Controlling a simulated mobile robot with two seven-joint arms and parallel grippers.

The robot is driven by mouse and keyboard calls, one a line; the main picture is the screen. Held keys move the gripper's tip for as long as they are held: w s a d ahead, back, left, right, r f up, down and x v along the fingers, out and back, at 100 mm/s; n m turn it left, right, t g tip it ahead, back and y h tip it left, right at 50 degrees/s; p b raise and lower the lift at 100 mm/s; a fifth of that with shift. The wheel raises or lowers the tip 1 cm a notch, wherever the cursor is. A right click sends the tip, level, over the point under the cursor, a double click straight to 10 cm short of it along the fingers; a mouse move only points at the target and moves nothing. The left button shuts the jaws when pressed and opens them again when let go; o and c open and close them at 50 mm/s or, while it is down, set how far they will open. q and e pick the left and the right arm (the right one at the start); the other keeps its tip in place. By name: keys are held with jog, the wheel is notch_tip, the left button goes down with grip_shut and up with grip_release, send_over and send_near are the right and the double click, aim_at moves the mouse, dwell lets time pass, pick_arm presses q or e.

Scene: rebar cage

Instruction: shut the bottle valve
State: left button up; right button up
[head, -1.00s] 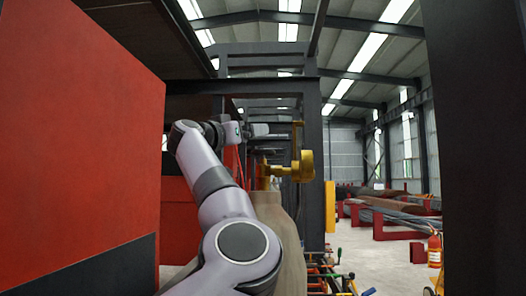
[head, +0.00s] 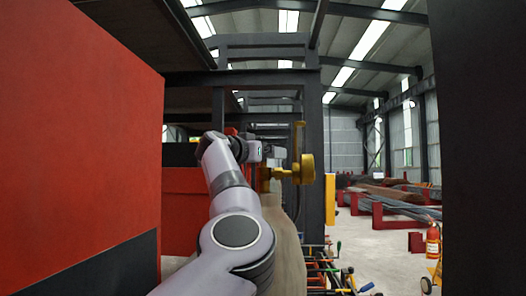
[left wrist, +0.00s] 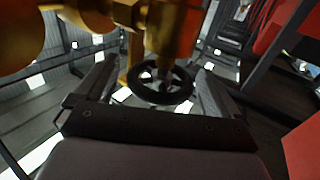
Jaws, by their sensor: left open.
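The bottle valve is brass-yellow with a round regulator (head: 305,169) at its right, on top of a beige bottle (head: 288,235) in the head view. In the left wrist view the brass valve body (left wrist: 172,30) fills the upper middle. Its black spoked handwheel (left wrist: 160,84) shows between my left fingers. My left gripper (left wrist: 155,90) is open, one finger on each side of the wheel; I cannot tell whether they touch it. In the head view my left gripper (head: 272,152) is small, just left of the valve, its fingers hard to make out. My right gripper is not in view.
A large red panel (head: 80,140) stands close on the left. A dark steel post (head: 312,130) rises behind the valve, and another dark column (head: 485,150) is near on the right. A fire extinguisher (head: 433,243) and open floor lie to the right.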

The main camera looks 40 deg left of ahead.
pick_arm(q)
jog(key=c, duration=1)
jog(key=shift+s+a+r+h, duration=0.1)
jog(key=shift+a+r+h, duration=0.05)
jog(key=shift+h, duration=0.15)
jog(key=shift+c, duration=0.2)
jog(key=shift+m+h+b, duration=0.3)
jog(key=shift+m+h, duration=0.4)
jog(key=shift+h, duration=0.1)
jog(key=m+h, duration=0.1)
jog(key=h, duration=0.1)
jog(key=shift+r+m+h+p, duration=0.15)
jog(key=shift+m+h+p, duration=0.15)
jog(key=shift+m+h, duration=0.6)
jog(key=shift+h, duration=0.3)
jog(key=shift+m+h, duration=0.3)
jog(key=shift+h, duration=0.2)
jog(key=o, duration=1)
jog(key=shift+f, duration=0.2)
